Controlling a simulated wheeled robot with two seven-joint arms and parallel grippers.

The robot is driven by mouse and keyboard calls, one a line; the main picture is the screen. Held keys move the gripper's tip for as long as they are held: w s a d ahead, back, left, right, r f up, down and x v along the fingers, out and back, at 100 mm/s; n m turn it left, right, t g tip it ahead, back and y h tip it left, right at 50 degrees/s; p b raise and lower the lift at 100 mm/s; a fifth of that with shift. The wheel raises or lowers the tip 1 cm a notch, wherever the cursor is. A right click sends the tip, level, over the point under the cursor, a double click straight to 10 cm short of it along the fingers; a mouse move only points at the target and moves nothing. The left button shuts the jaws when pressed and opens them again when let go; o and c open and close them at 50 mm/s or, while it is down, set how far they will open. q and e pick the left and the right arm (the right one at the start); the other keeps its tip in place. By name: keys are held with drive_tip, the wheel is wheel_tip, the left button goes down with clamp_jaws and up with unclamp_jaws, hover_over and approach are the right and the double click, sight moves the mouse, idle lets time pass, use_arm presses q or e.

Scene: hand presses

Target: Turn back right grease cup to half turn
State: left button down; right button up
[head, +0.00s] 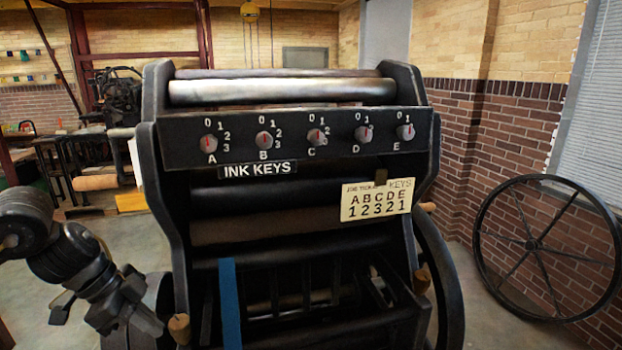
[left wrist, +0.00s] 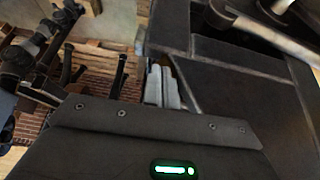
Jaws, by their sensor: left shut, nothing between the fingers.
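A black hand press stands in the middle of the head view. Small tan rounded pieces stick out at its sides: one at the upper right (head: 428,207), one at the lower right (head: 421,280), one at the lower left (head: 180,328). They may be the grease cups or handle ends; I cannot tell which, and no turn marking is readable. My left gripper (head: 150,322) is low beside the press's left side, apart from the right side pieces. In the left wrist view its grey fingers (left wrist: 162,86) are together and empty. My right gripper is not in view.
The press carries an ink key panel (head: 295,136) with several dials, and a card (head: 376,201) reading ABCDE 12321. A blue strip (head: 230,300) hangs at its front. A large spoked wheel (head: 533,244) leans at the right brick wall. Floor is clear between wheel and press.

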use_arm(q)
drive_tip(key=shift+r, duration=0.1)
drive_tip(key=shift+w+d+p, duration=0.15)
drive_tip(key=shift+d+p, duration=0.1)
drive_tip(key=shift+p, duration=0.1)
idle(0.7)
drive_tip(key=shift+w+a+p, duration=0.5)
drive_tip(key=shift+a+p, duration=0.05)
drive_tip(key=shift+p, duration=1.3)
wheel_tip(320, 180, up, 6)
drive_tip(key=p, duration=0.6)
